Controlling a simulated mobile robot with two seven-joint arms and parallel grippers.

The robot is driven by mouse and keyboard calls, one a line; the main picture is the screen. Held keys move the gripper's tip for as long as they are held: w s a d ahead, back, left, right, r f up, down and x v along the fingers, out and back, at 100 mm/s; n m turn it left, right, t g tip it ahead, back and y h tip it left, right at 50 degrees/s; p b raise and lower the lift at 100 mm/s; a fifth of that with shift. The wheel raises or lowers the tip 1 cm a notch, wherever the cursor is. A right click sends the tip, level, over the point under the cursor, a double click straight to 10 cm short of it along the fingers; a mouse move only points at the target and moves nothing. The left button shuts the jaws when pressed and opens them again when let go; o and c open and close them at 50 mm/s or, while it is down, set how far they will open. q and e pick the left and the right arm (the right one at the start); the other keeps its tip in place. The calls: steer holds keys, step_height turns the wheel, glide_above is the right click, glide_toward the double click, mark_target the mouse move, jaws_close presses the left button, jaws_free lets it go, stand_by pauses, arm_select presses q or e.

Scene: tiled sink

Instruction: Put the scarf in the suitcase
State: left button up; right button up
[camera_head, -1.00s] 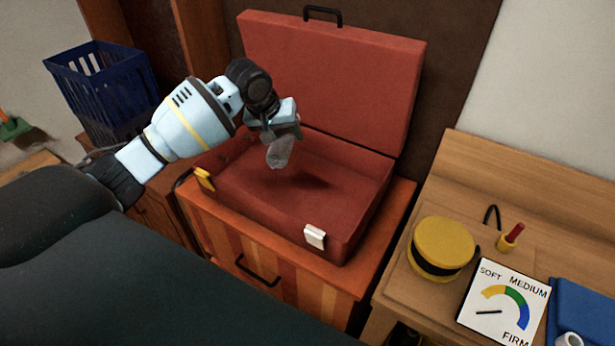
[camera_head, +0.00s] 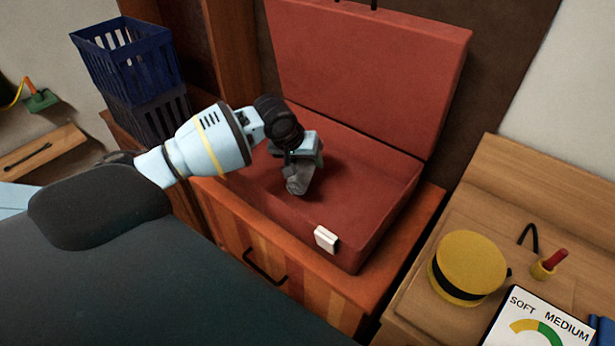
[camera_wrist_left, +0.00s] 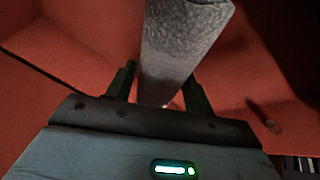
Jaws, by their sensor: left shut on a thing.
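The red suitcase (camera_head: 370,205) stands open on a striped wooden cabinet in the head view, its lid (camera_head: 370,70) raised at the back. My left gripper (camera_head: 300,172) is over the inside of the suitcase, shut on the grey scarf (camera_head: 298,183). In the left wrist view the scarf (camera_wrist_left: 178,50) is a rolled, speckled grey shape between the two fingers (camera_wrist_left: 160,90), with red suitcase lining around it. I cannot tell whether the scarf touches the suitcase floor. My right gripper is not in view.
Blue and dark baskets (camera_head: 130,60) stand at the left. A wooden table (camera_head: 500,220) at the right holds a yellow round hat or box (camera_head: 467,268), a small yellow holder with a red item (camera_head: 549,264) and a firmness gauge card (camera_head: 540,325). The suitcase's raised lid bounds the back.

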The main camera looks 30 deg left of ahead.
mark_target(297, 164)
arm_select(q)
steer(key=shift+f, duration=0.45)
step_height(297, 164, down, 5)
steer(key=shift+r, duration=0.2)
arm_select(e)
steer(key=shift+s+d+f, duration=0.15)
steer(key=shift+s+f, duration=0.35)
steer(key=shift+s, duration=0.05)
arm_select(q)
steer(key=shift+f, duration=0.1)
steer(key=o, duration=1)
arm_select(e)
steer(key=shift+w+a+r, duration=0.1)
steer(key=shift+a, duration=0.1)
arm_select(q)
steer(key=p+v, duration=0.1)
steer(key=v, duration=1)
steer(key=shift+r, duration=0.25)
steer(key=shift+s+r, duration=0.25)
steer(key=shift+r, duration=0.05)
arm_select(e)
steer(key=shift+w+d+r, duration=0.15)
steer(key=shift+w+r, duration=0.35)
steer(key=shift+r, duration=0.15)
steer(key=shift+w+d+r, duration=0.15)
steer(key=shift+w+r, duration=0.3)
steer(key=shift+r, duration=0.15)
